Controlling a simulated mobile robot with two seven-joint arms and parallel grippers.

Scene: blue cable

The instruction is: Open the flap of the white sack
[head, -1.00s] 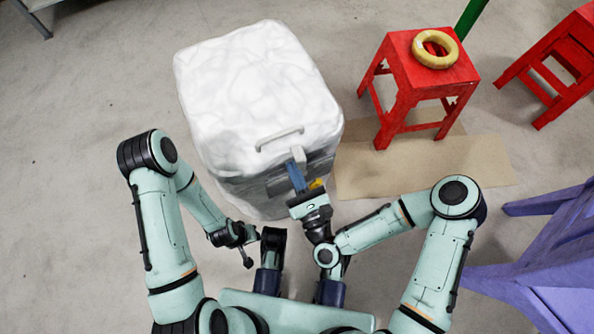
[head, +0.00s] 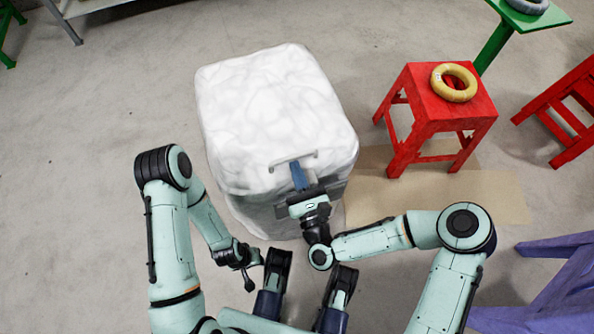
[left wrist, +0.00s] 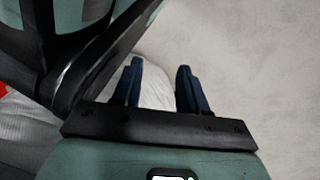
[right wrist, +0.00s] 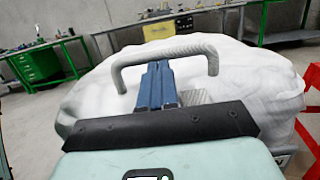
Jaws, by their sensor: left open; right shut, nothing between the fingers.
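The white sack (head: 265,95) stands in front of me as a large rounded block, with its top lid or flap closed down in the head view. A pale arched handle (head: 293,160) sits at its near edge; it shows large in the right wrist view (right wrist: 165,53). My right gripper (head: 298,168) is shut and empty, its blue fingertips (right wrist: 157,75) at the handle, between its two legs in the picture. I cannot tell whether they touch it. My left gripper (left wrist: 158,75) is open and empty, apart from the sack, low at its near left side.
A red stool (head: 430,105) with a yellow ring (head: 455,82) stands right of the sack on a brown floor sheet (head: 490,195). Another red stool (head: 570,110), a purple piece of furniture (head: 550,270) and a green table (head: 540,18) stand further right. Floor left of the sack is clear.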

